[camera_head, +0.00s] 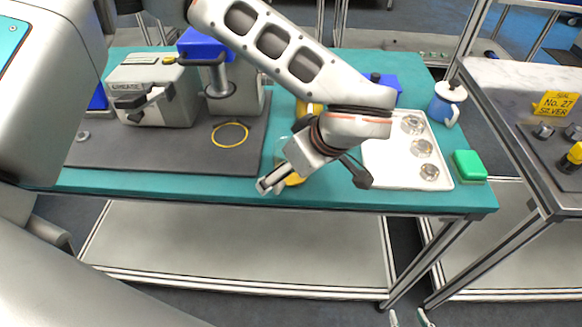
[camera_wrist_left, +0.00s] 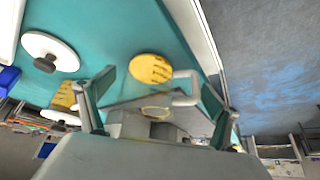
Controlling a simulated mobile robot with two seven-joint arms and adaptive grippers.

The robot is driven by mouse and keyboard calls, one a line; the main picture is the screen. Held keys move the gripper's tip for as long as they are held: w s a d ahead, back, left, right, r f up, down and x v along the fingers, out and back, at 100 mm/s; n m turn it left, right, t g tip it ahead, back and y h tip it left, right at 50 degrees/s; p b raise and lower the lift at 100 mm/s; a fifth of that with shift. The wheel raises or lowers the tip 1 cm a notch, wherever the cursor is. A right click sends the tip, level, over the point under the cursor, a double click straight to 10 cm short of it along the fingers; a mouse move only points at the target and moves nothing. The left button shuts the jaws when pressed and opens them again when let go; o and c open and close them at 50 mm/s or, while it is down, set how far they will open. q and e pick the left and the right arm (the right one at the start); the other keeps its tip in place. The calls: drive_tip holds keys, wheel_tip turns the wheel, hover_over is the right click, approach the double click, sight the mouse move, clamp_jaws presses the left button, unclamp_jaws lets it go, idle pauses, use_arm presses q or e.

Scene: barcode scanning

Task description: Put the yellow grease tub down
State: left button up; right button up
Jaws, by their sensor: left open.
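My left gripper (camera_head: 313,183) hangs over the front of the teal table in the head view, its fingers spread. In the left wrist view its two fingers (camera_wrist_left: 156,86) stand wide apart. The yellow grease tub (camera_wrist_left: 150,68) shows between and beyond them as a round yellow top. In the head view only part of the yellow tub (camera_head: 294,180) shows near the table's front edge, behind a finger. The gripper hides the rest; whether it touches the tub is unclear. Only the separated fingertips of my right gripper (camera_head: 409,319) show at the bottom edge, with nothing between them.
A white tray (camera_head: 378,172) with glass dishes lies right of the left gripper, a green block (camera_head: 469,165) beside it. A dark mat (camera_head: 190,150) at left holds grey machines and a yellow ring (camera_head: 230,124). A side bench stands right.

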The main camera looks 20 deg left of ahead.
use_arm(q)
drive_tip(key=shift+r, duration=0.15)
drive_tip(key=v, duration=1.2)
